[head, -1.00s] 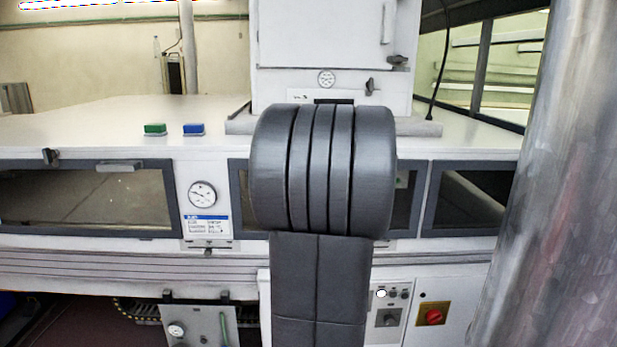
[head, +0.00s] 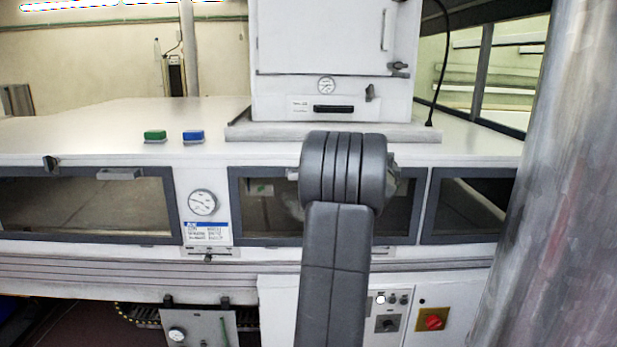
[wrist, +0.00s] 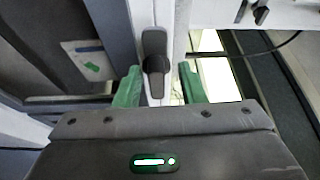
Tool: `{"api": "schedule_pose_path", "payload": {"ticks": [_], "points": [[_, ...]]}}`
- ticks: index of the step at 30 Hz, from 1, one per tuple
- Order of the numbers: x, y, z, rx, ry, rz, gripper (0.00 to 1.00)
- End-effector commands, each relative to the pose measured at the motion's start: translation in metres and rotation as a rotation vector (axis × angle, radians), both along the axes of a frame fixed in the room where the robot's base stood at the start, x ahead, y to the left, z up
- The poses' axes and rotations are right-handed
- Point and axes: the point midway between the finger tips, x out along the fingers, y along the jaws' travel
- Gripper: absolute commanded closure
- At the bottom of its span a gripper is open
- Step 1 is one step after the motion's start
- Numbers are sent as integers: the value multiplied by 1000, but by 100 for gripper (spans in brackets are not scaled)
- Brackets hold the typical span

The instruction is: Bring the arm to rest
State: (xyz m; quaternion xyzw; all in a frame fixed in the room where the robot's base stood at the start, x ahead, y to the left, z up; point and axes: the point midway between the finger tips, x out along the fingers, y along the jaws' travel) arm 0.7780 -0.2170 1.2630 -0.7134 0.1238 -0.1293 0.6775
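My gripper (wrist: 161,82) shows in the wrist view with two green fingers spread apart. Nothing is held between them. A dark handle (wrist: 155,50) on a pale upright strip shows in line with the gap between the fingers; I cannot tell how far beyond the fingertips it is. In the head view my raised arm stands in front of the white machine (head: 90,245), right of the picture's middle. My gripper is hidden behind the arm there.
A green block (head: 155,136) and a blue block (head: 193,136) sit on the machine's top. A white cabinet (head: 320,40) stands on it behind my arm. A red switch (head: 433,320) is low on the front. The top's left side is mostly clear.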

Motion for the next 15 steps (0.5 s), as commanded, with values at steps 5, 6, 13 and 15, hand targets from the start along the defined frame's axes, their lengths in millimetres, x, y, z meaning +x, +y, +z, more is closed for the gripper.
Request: {"api": "schedule_pose_path", "payload": {"ticks": [5,6,13,15], "points": [[-1,0,-9,-153,-5,2,64],[-1,0,-9,-185,-5,2,64],[-2,-1,-7,-367,-10,3,64],[-2,-1,-6,-424,-13,2,64]]}}
